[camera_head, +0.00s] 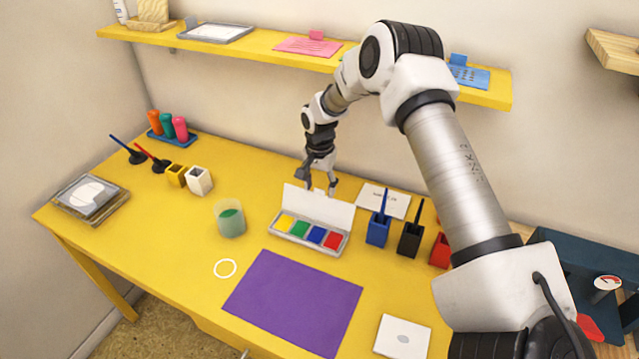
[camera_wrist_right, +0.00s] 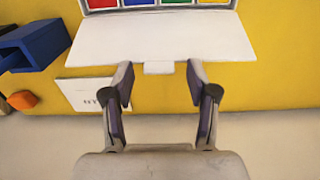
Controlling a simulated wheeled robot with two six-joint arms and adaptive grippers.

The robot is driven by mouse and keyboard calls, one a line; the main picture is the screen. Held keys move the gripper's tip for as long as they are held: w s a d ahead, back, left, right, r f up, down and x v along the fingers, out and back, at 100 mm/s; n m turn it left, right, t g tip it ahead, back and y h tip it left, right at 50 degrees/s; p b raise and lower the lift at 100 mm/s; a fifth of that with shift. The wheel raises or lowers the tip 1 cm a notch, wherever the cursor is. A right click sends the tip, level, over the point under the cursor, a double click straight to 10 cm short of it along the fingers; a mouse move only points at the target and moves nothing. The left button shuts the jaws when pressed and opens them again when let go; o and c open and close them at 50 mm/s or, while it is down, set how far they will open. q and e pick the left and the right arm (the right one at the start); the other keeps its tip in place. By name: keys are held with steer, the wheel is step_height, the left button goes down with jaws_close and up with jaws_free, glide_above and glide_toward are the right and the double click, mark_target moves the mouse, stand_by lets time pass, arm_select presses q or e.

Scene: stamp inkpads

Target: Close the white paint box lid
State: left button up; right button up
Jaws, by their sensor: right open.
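The white paint box (camera_head: 308,240) stands open on the yellow table, with yellow, green, blue and red pads in its tray. Its white lid (camera_head: 318,208) is raised at the back, leaning up from the tray. In the right wrist view the lid (camera_wrist_right: 160,38) spans the upper middle, with a small tab at its edge. My right gripper (camera_head: 320,188) is just behind the lid. It is open, and in the wrist view its fingers (camera_wrist_right: 158,85) sit on either side of the tab with nothing between them. My left gripper is not in view.
A green cup (camera_head: 230,219) stands left of the box, and a purple sheet (camera_head: 292,302) lies in front. Blue (camera_head: 378,229) and black (camera_head: 411,239) holders stand to the right. A white card (camera_head: 383,200) lies behind them. A yellow shelf (camera_head: 250,54) runs along the wall.

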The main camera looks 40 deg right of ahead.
steer(key=shift+s+a+r, duration=0.15)
steer(key=shift+c, duration=1)
jaws_close()
steer(key=shift+s+a+p, duration=0.2)
steer(key=shift+p, duration=0.15)
